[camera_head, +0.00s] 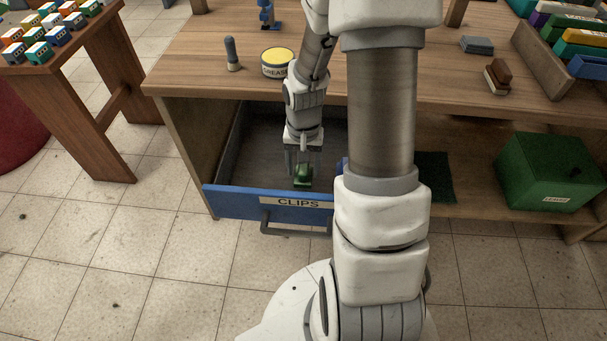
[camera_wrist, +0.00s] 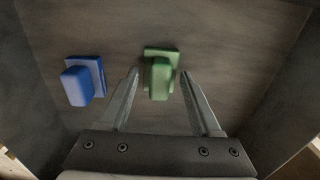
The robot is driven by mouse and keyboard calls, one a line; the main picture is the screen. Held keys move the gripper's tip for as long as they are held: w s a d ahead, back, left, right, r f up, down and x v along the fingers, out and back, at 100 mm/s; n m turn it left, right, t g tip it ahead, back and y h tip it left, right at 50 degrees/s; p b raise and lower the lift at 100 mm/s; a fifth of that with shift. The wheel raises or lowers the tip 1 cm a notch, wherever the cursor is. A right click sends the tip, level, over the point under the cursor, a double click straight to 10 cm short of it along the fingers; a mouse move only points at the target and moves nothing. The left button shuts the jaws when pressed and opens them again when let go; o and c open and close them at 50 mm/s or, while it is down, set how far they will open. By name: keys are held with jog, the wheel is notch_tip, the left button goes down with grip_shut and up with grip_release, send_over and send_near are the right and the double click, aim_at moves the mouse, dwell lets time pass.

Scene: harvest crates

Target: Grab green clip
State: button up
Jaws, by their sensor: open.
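The green clip (camera_wrist: 159,76) lies on the floor of the open drawer, whose blue front (camera_head: 232,201) is labelled CLIPS. The clip (camera_head: 302,177) also shows in the head view, just below my gripper (camera_head: 303,168). My gripper (camera_wrist: 159,82) is open and points down into the drawer. In the wrist view its two fingers stand on either side of the green clip's lower part, with gaps visible. A blue clip (camera_wrist: 82,82) lies to the left of the left finger in the wrist view.
A green box (camera_head: 548,172) sits on the lower shelf at the right.

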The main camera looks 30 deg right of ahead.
grip_shut()
jog(key=shift+r, duration=0.1)
